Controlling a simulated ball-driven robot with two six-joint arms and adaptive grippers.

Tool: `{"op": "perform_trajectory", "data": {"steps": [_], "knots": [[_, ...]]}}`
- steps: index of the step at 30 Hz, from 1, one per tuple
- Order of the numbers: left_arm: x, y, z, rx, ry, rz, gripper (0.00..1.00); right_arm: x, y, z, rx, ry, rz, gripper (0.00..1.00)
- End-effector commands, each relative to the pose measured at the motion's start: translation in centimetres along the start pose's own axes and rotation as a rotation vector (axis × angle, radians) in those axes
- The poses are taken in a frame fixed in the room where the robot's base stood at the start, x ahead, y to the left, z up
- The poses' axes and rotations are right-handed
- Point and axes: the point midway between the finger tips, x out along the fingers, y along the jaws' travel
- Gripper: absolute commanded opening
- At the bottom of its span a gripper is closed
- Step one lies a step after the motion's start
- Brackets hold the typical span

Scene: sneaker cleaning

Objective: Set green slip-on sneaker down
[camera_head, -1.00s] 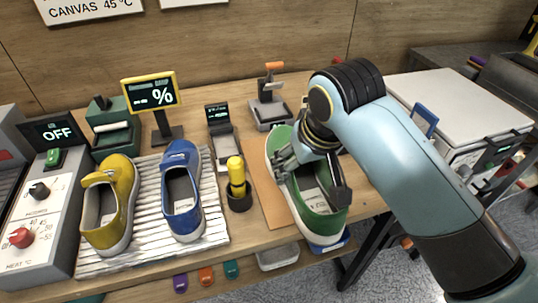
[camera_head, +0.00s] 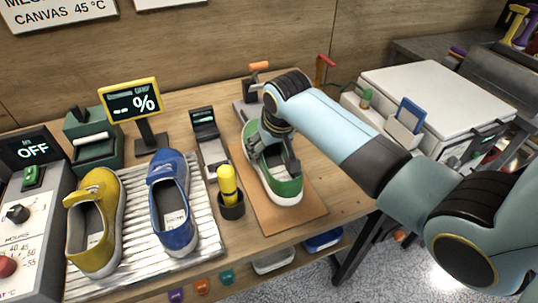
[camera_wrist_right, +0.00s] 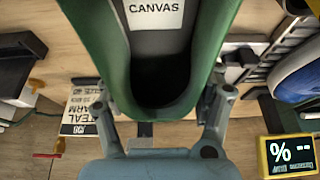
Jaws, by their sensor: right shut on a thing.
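The green slip-on sneaker (camera_head: 287,188) with a white sole is over the brown mat (camera_head: 300,218) on the bench, toe towards the front edge. It looks level and on the mat or very close above it; I cannot tell if it touches. My right gripper (camera_head: 277,150) is shut on the sneaker near its heel opening. In the right wrist view, the fingers (camera_wrist_right: 162,115) sit at both sides of the green sneaker (camera_wrist_right: 215,30), and its insole reads CANVAS. My left gripper is not in view.
A yellow sneaker (camera_head: 78,240) and a blue sneaker (camera_head: 172,232) stand on the ribbed rack (camera_head: 135,262) at left. A yellow-handled tool in a dark holder (camera_head: 232,208) stands close left of the mat. A clamp-like stand (camera_head: 246,108) is behind the sneaker.

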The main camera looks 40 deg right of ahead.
Motion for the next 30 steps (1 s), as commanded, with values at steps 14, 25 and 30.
{"op": "perform_trajectory", "data": {"steps": [14,25,30], "knots": [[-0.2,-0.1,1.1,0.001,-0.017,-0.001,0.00,2.5,0.0,1.1,-0.001,0.002,-0.001,0.25],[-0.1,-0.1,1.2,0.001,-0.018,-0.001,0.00,2.7,0.0,1.2,-0.001,0.000,-0.001,0.94],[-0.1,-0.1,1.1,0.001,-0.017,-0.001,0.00,2.6,0.0,1.2,-0.001,0.000,0.000,0.94]]}}
